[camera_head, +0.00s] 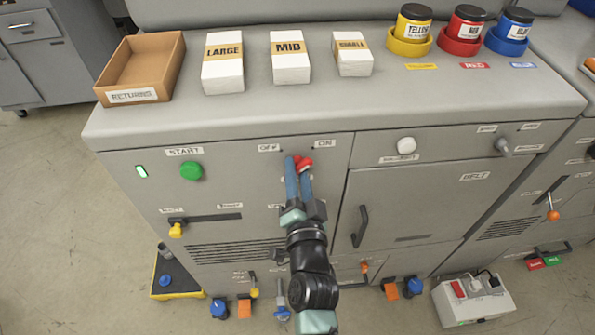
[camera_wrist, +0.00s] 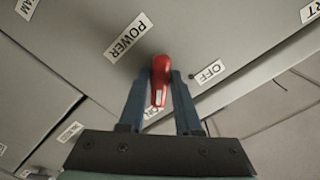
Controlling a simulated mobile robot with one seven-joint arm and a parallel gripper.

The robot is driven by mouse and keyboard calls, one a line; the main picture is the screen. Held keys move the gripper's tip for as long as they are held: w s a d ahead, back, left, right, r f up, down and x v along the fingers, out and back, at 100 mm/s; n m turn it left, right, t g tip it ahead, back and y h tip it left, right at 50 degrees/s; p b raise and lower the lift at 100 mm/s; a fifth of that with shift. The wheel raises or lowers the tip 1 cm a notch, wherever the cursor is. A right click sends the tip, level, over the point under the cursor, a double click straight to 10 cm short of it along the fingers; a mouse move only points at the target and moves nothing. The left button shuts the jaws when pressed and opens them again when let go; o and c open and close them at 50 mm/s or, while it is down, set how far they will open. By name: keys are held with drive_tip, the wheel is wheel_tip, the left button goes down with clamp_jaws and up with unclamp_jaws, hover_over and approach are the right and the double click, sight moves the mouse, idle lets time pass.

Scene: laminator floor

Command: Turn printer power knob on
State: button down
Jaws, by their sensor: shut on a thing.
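The red power knob (camera_head: 305,161) is on the front panel of the grey machine, between the OFF label (camera_head: 268,148) and the ON label (camera_head: 324,143). My gripper (camera_head: 298,167) reaches up to it and is shut on it. In the wrist view the knob (camera_wrist: 160,78) sits between the two blue fingers. Its white-marked end lies beside the ON label (camera_wrist: 151,113), which it and a finger partly cover. The POWER label (camera_wrist: 128,38) is on the other side of the knob, and the OFF label (camera_wrist: 208,72) is to the right, clear of the pointer.
A green START button (camera_head: 191,171) and a lit green lamp (camera_head: 141,171) are to the left.

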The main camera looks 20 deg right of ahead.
drive_tip(key=c, duration=0.6)
unclamp_jaws()
drive_tip(key=b+v, duration=0.1)
drive_tip(key=v, duration=1.2)
drive_tip(key=shift+r, duration=0.1)
